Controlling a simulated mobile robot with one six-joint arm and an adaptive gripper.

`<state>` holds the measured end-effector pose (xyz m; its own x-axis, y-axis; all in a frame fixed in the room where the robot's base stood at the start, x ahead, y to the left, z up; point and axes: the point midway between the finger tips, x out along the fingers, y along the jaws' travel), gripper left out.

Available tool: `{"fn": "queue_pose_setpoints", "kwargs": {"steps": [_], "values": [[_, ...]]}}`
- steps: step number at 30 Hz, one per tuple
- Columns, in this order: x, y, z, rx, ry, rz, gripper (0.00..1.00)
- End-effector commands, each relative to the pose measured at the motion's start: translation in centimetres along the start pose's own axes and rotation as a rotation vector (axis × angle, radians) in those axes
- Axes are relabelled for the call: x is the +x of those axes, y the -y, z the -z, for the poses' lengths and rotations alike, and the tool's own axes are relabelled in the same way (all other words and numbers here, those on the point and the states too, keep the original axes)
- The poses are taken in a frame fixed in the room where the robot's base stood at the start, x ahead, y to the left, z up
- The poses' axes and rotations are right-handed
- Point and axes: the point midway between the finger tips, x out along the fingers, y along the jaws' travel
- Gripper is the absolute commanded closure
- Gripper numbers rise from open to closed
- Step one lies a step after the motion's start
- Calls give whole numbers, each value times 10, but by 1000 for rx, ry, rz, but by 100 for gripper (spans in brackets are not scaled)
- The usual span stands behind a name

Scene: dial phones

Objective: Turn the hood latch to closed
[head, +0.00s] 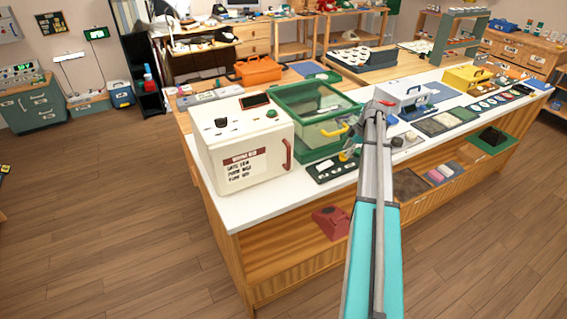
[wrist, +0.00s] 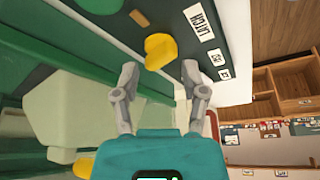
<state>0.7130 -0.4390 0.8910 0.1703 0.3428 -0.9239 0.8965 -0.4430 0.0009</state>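The hood is a green-framed box with clear panes (head: 300,97) on the white counter in the head view. A yellow handle (head: 335,130) is on its front. A dark panel (head: 322,172) lies before it. In the wrist view a yellow knob (wrist: 160,51) sits on a dark panel beside a white label reading "LATCH" (wrist: 199,21). My gripper (wrist: 158,72) is open, its two grey fingers spread either side of the knob's near end. I cannot tell whether they touch it. In the head view my gripper (head: 348,154) is small, low over the dark panel.
A white box with a red handle (head: 246,145) stands left of the hood. A small white case (head: 405,93) and trays (head: 447,122) are to the right. A red object (head: 331,222) is on the shelf below. Wooden floor in front is clear.

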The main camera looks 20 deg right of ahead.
Motion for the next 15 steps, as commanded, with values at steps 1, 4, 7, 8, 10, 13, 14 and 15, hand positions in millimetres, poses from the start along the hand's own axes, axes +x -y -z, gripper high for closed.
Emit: {"fn": "queue_pose_setpoints", "kwargs": {"steps": [1,4,7,8,10,13,14,15], "values": [[-10,0,2,1,0,0,44],[-18,0,2,2,0,0,44],[-28,0,2,3,0,0,44],[-30,0,2,3,0,0,44],[-37,0,1,3,0,0,44],[-46,0,1,4,0,-1,44],[-48,0,1,4,0,0,44],[-52,0,1,4,0,0,44]]}}
